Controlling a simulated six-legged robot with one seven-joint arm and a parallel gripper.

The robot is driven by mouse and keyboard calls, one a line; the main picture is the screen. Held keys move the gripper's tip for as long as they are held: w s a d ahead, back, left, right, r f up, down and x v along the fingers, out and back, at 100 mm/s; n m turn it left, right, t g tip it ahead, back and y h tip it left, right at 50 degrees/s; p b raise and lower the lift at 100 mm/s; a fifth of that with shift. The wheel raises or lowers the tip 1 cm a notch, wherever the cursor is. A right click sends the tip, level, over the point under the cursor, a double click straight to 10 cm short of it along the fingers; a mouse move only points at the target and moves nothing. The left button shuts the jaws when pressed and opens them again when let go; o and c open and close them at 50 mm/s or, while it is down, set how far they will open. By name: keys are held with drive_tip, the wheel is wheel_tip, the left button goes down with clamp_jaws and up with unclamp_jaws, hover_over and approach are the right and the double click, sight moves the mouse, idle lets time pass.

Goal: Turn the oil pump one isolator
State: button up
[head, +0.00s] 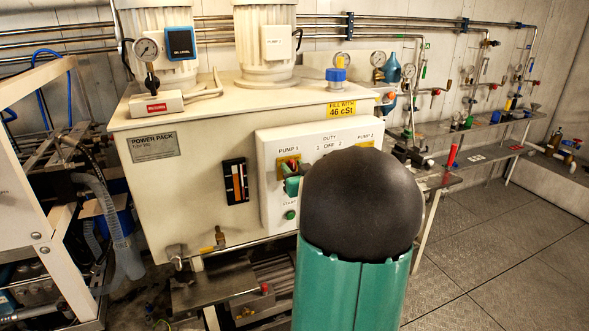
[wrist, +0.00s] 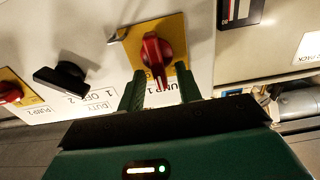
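The pump one isolator is a red rotary knob (wrist: 156,52) on a yellow plate in the wrist view, where the panel appears upside down. In the head view its yellow plate (head: 284,161) shows on the panel's left side, with the knob mostly covered. My gripper (wrist: 160,69) is open, its two green fingers apart on either side of the knob's near end. I cannot tell whether they touch it. A green part of my gripper (head: 292,186) shows in front of the isolator in the head view.
The white control panel (head: 270,205) also carries a black duty switch (wrist: 68,77) and a second red isolator (wrist: 10,92). My arm hides the panel's right side. Open floor (head: 500,240) lies to the right.

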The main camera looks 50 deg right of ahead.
drive_tip(key=shift+c, duration=0.4)
clamp_jaws()
drive_tip(key=shift+n, duration=0.3)
drive_tip(key=shift+w+a+f+n, duration=0.15)
drive_tip(key=shift+a+f+n, duration=0.15)
drive_tip(key=shift+n, duration=2.55)
drive_tip(key=shift+w+a+f+n, duration=0.15)
drive_tip(key=shift+a+f+n, duration=0.15)
drive_tip(key=shift+n, duration=2.6)
drive_tip(key=shift+w+a+f+n, duration=0.2)
drive_tip(key=shift+f+n, duration=0.15)
drive_tip(key=shift+n, duration=2.5)
